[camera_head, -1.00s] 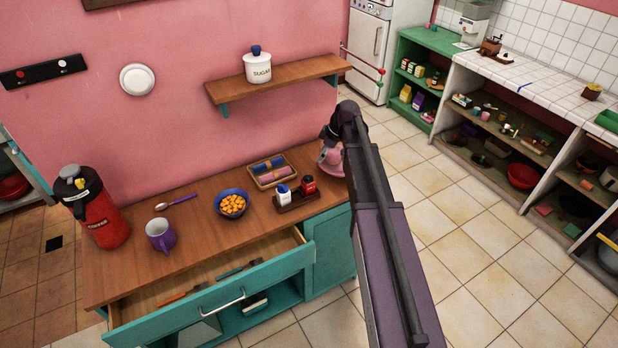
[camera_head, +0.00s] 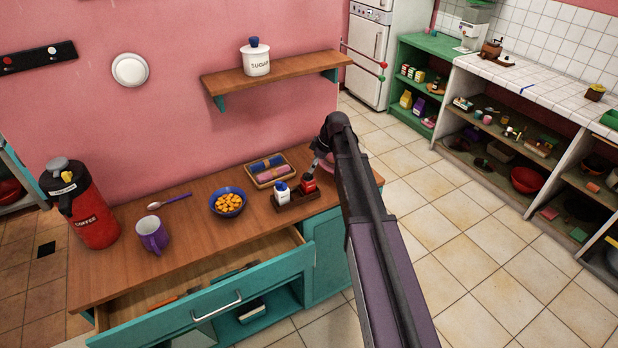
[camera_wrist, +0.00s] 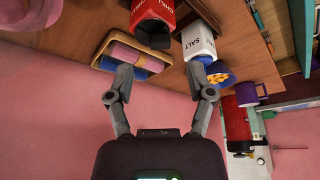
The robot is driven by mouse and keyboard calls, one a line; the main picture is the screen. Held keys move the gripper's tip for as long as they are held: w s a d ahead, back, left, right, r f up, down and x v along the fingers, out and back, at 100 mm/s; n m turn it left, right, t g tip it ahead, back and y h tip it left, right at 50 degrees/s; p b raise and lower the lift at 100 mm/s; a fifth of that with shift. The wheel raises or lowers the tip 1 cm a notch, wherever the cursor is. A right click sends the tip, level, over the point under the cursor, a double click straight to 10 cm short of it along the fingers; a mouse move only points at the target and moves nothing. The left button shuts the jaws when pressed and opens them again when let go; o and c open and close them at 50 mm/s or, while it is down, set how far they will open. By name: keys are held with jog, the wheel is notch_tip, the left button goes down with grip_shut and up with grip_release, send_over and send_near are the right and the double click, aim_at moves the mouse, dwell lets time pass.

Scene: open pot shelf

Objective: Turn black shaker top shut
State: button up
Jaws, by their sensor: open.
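The red shaker (camera_head: 309,184) with a black top stands in a small dark caddy (camera_head: 298,204) on the wooden counter. In the wrist view its red body, lettered CHILI (camera_wrist: 153,10), shows above its black top (camera_wrist: 152,36). A white salt shaker (camera_head: 282,194) with a blue top stands beside it; it also shows in the wrist view (camera_wrist: 200,42). My gripper (camera_wrist: 160,74) is open and empty. The black top lies ahead of the gap between the fingertips, apparently apart from them. The right fingertip appears close to the salt shaker.
A tray of rolled cloths (camera_head: 269,178) lies behind the caddy. A blue bowl of orange pieces (camera_head: 228,203), a purple mug (camera_head: 152,234) and a red coffee flask (camera_head: 90,217) stand to the left. The drawer (camera_head: 220,303) is open. A shelf (camera_head: 275,77) with a sugar jar overhangs.

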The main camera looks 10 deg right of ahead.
aim_at(308, 174)
jog(key=shift+b+x, duration=1.8)
jog(key=shift+x, duration=0.45)
grip_shut()
